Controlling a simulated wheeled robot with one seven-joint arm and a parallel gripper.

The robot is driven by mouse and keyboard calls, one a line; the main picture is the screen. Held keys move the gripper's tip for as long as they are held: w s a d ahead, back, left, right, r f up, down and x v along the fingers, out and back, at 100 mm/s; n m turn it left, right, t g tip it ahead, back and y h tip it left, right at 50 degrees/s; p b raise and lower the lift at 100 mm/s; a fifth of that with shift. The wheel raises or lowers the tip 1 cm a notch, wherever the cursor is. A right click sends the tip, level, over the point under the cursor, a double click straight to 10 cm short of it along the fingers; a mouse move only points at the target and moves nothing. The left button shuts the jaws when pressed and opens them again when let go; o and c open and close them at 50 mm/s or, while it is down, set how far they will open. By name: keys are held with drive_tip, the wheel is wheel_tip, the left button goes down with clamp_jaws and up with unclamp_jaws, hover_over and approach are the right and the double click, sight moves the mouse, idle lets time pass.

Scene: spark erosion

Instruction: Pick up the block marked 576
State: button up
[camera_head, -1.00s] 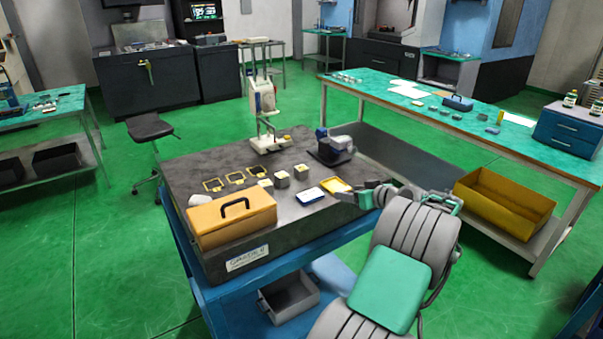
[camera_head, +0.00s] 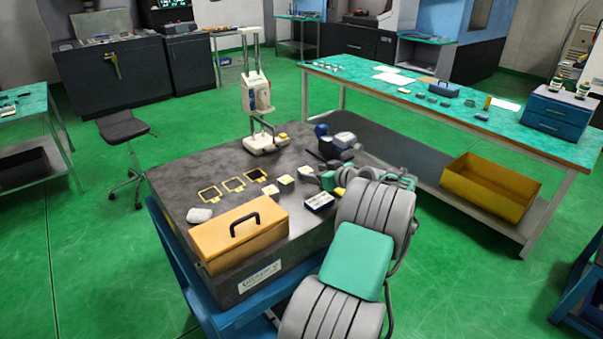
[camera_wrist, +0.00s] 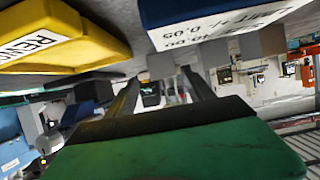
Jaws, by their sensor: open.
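Three small pale blocks stand in a slanting row on the dark plate: a near block (camera_head: 270,190), a middle block (camera_head: 286,180) and a far block (camera_head: 306,173). No number on them is legible, so I cannot tell which is 576. My gripper (camera_head: 325,180) is low over the plate, just right of the far block, partly hidden by my arm. In the wrist view my gripper (camera_wrist: 160,77) is open, its two dark fingers apart. A plain grey block (camera_wrist: 160,65) shows beyond and between the fingertips; I see nothing gripped.
A blue box with a white label (camera_head: 320,203) lies close to my gripper; it looms in the wrist view (camera_wrist: 205,15). A yellow labelled case (camera_wrist: 60,40) is also close. An orange case (camera_head: 225,240), yellow frames (camera_head: 233,184) and a height stand (camera_head: 258,140) occupy the plate.

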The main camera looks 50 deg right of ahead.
sight(306, 170)
drive_tip(key=p+x, duration=0.1)
drive_tip(key=x, duration=0.3)
drive_tip(key=shift+w+a+f, duration=0.1)
drive_tip(key=shift+w+f, duration=0.05)
drive_tip(key=shift+w, duration=0.25)
clamp_jaws()
